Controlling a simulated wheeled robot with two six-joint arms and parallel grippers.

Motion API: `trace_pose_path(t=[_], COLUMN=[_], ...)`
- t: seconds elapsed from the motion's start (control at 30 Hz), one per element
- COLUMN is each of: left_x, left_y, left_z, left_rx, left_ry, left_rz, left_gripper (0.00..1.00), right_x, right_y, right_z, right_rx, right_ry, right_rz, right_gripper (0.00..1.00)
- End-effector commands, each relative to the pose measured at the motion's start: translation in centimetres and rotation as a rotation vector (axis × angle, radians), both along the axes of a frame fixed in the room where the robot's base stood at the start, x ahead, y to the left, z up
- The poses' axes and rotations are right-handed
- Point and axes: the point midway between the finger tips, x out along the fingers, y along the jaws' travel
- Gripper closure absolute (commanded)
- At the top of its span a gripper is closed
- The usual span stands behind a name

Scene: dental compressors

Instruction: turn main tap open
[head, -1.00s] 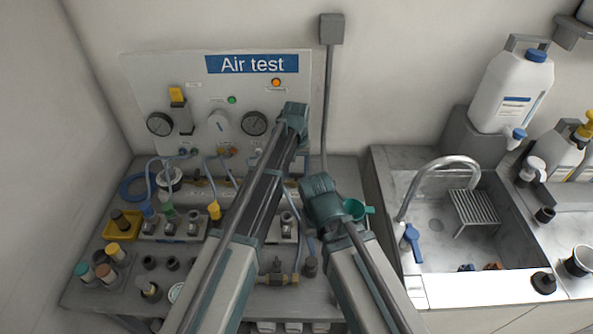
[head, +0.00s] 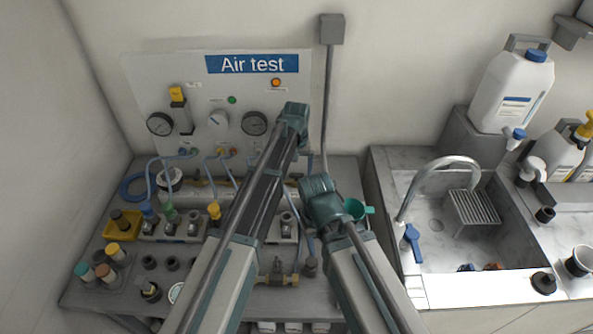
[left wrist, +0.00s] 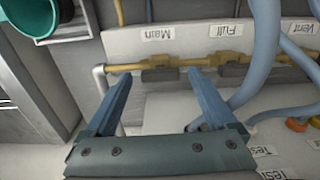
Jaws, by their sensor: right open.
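The main tap (left wrist: 160,75) is in the left wrist view, a brass body with a dark grey handle on a brass pipe, by an upside-down "Main" label (left wrist: 153,33). My left gripper (left wrist: 161,76) is open, its two blue fingers on either side of the tap with a gap to each. Whether the fingers reach the handle's depth I cannot tell. In the head view my left gripper (head: 294,118) is high over the bench, and its wrist and arm hide the tap. My right gripper (head: 322,198) is lower, right of it; its fingers are hidden behind the wrist.
A second tap (left wrist: 230,64), labelled "Full", sits beside the main tap. Blue hoses (left wrist: 268,60) run close by the right finger in the left wrist view. A teal cup (head: 356,209) stands right of my right gripper. The Air test panel (head: 205,75) is behind.

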Motion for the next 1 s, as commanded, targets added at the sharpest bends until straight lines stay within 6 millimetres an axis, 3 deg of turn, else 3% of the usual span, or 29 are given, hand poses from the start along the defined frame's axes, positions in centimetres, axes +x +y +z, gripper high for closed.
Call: trace_pose_path(t=[0.47, 1.0], left_x=[0.0, 0.0], left_y=[0.0, 0.0], left_z=[1.0, 8.3], left_rx=[0.0, 0.0], left_ry=[0.0, 0.0], left_rz=[-0.001, -0.001], left_gripper=[0.1, 0.1], right_x=[0.0, 0.0], right_y=[0.0, 0.0], right_z=[1.0, 8.3], right_rx=[0.0, 0.0], right_ry=[0.0, 0.0], right_rz=[0.0, 0.002], right_gripper=[0.5, 0.5])
